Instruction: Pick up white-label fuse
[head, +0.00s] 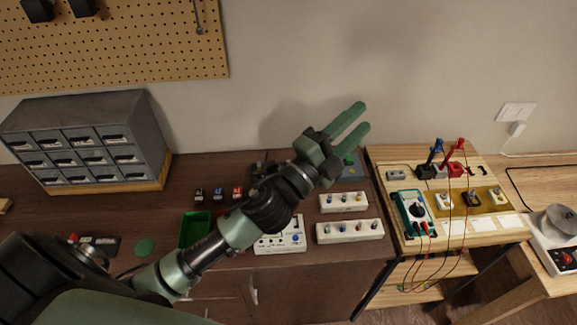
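My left gripper (363,116) is raised over the back of the dark workbench, in front of the wall. Its two green fingers point up and to the right, with an empty gap between them. I cannot make out a white-label fuse for certain. Two white holders, one behind (330,209) and one in front (330,239), carry small coloured pieces below the gripper, too small to read. Three small labelled blocks, black (199,194), blue (218,193) and red (237,192), sit to the left. My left arm hides part of the bench. My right gripper is not in view.
A green tray (184,231) and a white panel with knobs (268,246) lie near my arm. A grey drawer cabinet (145,120) stands back left. A teal multimeter (402,199) with red and black leads is on the wooden table at right.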

